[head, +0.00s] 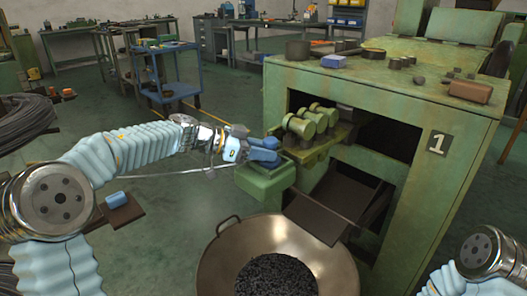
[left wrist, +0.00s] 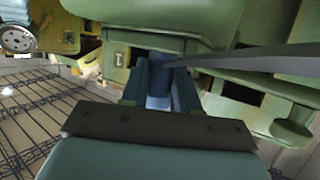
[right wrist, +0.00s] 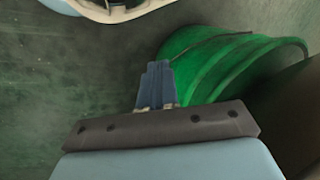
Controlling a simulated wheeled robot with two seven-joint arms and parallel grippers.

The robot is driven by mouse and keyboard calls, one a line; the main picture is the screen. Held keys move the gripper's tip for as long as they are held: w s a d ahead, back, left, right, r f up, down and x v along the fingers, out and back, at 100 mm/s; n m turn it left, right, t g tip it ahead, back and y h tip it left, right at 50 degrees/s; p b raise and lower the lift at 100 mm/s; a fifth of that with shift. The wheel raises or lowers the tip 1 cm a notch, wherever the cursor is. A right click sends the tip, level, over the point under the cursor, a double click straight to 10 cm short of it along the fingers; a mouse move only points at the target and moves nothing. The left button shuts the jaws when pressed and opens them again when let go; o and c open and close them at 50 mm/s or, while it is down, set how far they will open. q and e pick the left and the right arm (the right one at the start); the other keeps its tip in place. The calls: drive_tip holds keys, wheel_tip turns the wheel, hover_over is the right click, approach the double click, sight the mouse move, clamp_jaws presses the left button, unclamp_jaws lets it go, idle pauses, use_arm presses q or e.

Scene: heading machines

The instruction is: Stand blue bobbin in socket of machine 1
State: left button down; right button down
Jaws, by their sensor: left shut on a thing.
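Machine 1 is the green machine (head: 437,143) with a "1" plate at the right. A green block (head: 268,182) juts from its near left side, below my left gripper (head: 277,149). That gripper reaches in from the left with its blue fingers at the block. In the left wrist view my left gripper (left wrist: 160,85) is shut on a blue piece, the blue bobbin (left wrist: 158,102), mostly hidden between the fingers. The socket is hidden; I cannot tell whether the bobbin touches it. My right gripper (right wrist: 155,85) is shut and empty, seen only in the right wrist view.
A wide pan (head: 218,250) with dark bits stands below the block. Green rollers (head: 312,122) and a brown chute (head: 335,200) are close right of my left gripper. A blue cart (head: 172,75) stands behind.

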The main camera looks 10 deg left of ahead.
use_arm(q)
drive_tip(key=c, duration=0.8)
unclamp_jaws()
drive_tip(key=shift+f, duration=0.1)
drive_tip(key=shift+c, duration=0.2)
drive_tip(key=shift+a, duration=0.1)
drive_tip(key=v, duration=1.2)
drive_tip(key=shift+p, duration=0.35)
